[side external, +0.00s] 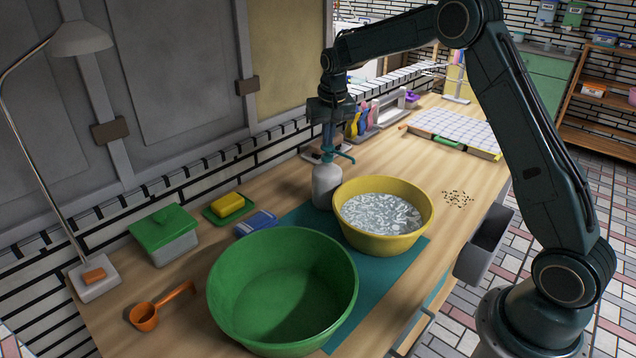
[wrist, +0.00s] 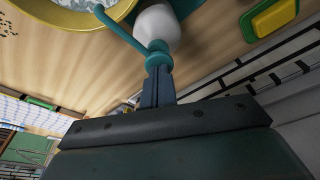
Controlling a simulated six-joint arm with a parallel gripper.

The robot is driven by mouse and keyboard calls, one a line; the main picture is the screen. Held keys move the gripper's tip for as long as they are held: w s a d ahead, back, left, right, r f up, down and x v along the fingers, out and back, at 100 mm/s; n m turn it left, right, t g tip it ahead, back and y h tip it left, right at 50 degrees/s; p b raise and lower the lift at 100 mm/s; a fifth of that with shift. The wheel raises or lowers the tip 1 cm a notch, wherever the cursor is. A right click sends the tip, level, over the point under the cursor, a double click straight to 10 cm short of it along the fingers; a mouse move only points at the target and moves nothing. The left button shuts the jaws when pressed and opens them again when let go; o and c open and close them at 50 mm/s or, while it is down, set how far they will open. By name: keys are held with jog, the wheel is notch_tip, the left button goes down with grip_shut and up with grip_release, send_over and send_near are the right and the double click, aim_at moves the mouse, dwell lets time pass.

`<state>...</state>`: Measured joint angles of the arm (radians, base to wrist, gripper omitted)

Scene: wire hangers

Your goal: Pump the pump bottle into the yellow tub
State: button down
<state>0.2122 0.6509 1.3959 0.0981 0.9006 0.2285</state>
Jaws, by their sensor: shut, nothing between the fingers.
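The pump bottle (side external: 326,186) is white with a teal pump head (side external: 341,155). It stands upright on the table just left of the yellow tub (side external: 424,204), and its spout points towards the tub. The yellow tub holds clear, glittering water-like contents. My gripper (side external: 329,140) points down directly over the pump head, with its fingers shut and nothing between them. In the wrist view the shut fingertips (wrist: 157,85) are at the top of the pump head (wrist: 158,56); I cannot tell whether they touch it. The spout reaches over the tub's rim (wrist: 125,10).
A large empty green basin (side external: 283,285) stands in front on a teal mat (side external: 405,262). A blue cloth (side external: 256,223), yellow block on a green dish (side external: 228,205), green-lidded box (side external: 164,236), orange scoop (side external: 146,315) and lamp (side external: 80,40) are at left.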

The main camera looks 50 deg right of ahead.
jog(key=shift+r, duration=1.4)
jog(key=shift+f, duration=1.35)
dwell(0.8)
jog(key=shift+r, duration=1.35)
notch_tip(320, 180, up, 6)
dwell(1.1)
